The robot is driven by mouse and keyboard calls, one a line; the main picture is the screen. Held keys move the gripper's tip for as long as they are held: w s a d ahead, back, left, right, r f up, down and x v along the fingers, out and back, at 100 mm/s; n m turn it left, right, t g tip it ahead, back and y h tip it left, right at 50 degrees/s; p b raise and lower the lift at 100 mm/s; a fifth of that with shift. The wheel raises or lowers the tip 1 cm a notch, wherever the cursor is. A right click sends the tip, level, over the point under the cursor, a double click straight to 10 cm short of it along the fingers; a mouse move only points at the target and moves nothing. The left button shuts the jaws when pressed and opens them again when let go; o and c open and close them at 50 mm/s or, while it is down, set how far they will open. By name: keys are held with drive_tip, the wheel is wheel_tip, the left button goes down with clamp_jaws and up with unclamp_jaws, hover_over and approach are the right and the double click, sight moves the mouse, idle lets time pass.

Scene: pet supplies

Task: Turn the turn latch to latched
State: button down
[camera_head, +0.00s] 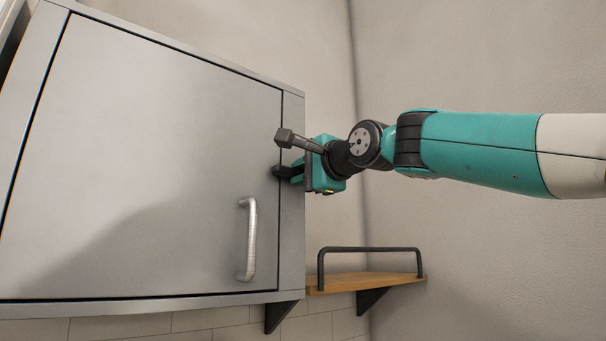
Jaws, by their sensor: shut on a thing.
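The turn latch (281,171) is a small dark piece at the right edge of the grey cabinet door (150,160), by the gap between door and frame. My gripper (287,156) reaches in from the right and is shut on the latch. One dark finger with a blocky tip shows just above the latch. The other finger and much of the latch are hidden or hard to separate, so its exact angle is unclear. The door looks closed, flush with its frame.
A silver bar handle (250,240) stands out from the door below my gripper. A wooden shelf (370,282) with a black rail is fixed at the lower right, below my arm. The plain wall behind my arm is clear.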

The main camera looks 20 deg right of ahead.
drive_tip(key=c, duration=1)
unclamp_jaws()
drive_tip(key=shift+c, duration=0.2)
drive_tip(key=shift+s, duration=0.1)
drive_tip(key=b+v, duration=0.7)
drive_tip(key=v, duration=1)
drive_tip(key=shift+s, duration=0.1)
drive_tip(key=shift+d, duration=0.1)
